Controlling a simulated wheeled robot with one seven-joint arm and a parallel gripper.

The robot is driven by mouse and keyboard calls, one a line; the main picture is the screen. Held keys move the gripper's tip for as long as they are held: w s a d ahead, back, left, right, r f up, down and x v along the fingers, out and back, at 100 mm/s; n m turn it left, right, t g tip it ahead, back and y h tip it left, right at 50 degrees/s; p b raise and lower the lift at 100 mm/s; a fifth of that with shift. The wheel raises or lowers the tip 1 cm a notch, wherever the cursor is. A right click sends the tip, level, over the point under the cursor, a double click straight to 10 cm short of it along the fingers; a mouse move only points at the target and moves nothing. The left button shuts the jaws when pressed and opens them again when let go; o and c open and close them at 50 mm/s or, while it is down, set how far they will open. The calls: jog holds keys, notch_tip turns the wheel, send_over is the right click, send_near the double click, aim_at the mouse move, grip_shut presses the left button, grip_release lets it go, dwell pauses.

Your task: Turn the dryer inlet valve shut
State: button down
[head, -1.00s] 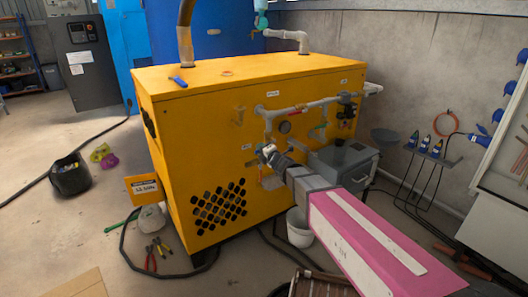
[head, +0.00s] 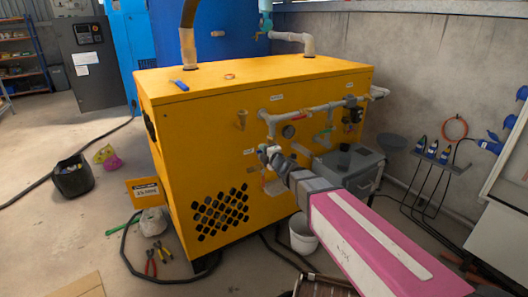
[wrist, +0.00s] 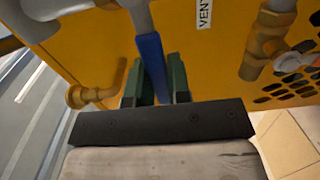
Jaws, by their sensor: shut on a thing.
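The dryer is a yellow cabinet (head: 220,150) with grey pipework (head: 305,110) on its front. My gripper (head: 268,155) is at the lower left of that pipework, in front of the panel. In the wrist view my gripper's dark green fingers (wrist: 154,82) are shut on a blue valve lever (wrist: 150,58). The lever hangs down from a grey pipe fitting (wrist: 141,16) and runs between the fingers. Its lower end is hidden by my gripper. In the head view my gripper covers most of this valve, and I cannot read a label naming it.
A label reading "VENT" (wrist: 204,12) and a brass valve (wrist: 265,40) are right of the lever; a brass elbow (wrist: 85,95) is left. A gauge (head: 289,131), a grey box (head: 350,165) and a white bucket (head: 302,234) are close to my arm.

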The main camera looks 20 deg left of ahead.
jog(key=c, duration=1.1)
grip_release()
jog(key=shift+o, duration=0.2)
jog(key=v, duration=1)
jog(key=shift+s+d, duration=0.25)
jog(key=shift+s, duration=0.05)
